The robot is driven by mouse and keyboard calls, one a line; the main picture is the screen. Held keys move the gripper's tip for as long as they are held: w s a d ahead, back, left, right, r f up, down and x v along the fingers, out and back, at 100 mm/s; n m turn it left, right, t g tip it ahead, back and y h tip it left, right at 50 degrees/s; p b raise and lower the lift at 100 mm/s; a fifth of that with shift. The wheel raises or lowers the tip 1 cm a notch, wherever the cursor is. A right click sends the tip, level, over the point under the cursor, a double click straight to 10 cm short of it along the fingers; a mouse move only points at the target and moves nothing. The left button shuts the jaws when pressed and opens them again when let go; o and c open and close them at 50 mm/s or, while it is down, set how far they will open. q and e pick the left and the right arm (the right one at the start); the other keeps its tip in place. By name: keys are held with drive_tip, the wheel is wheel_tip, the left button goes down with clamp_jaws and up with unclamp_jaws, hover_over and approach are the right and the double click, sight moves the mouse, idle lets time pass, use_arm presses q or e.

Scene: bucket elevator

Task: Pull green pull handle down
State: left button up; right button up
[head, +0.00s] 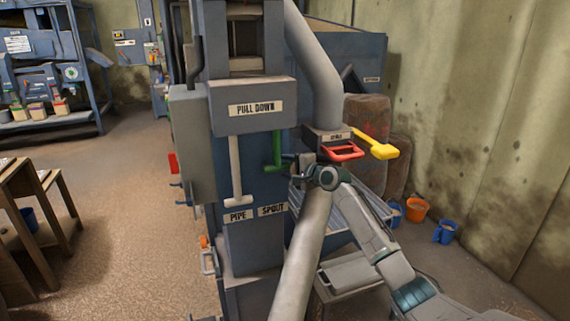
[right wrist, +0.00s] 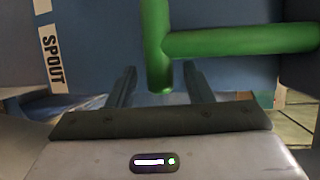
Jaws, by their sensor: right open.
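The green pull handle (head: 277,151) hangs on the front of the blue-grey elevator column, below the "PULL DOWN" label. My right gripper (head: 291,163) is close beside it on the right, at the height of its lower end. In the right wrist view the green handle (right wrist: 236,42) is large, with an upright bar and a bar running off to the right. The open fingers of the right gripper (right wrist: 160,72) show below it. My left gripper is not in view.
A white handle (head: 236,175) hangs left of the green one, above the "PIPE" label. A red handle (head: 342,151) and a yellow handle (head: 380,146) stick out to the right. A grey spout pipe (head: 303,255) slopes down beneath my right arm. Buckets (head: 417,208) stand by the right wall.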

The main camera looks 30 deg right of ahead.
drive_tip(key=shift+w+a+f, duration=0.15)
drive_tip(key=shift+w, duration=0.55)
clamp_jaws()
wheel_tip(320, 180, down, 7)
drive_tip(key=b, duration=0.4)
drive_tip(key=shift+f, duration=0.2)
drive_tip(key=shift+r, duration=0.1)
unclamp_jaws()
drive_tip(key=shift+r, duration=0.1)
drive_tip(key=shift+s, duration=0.1)
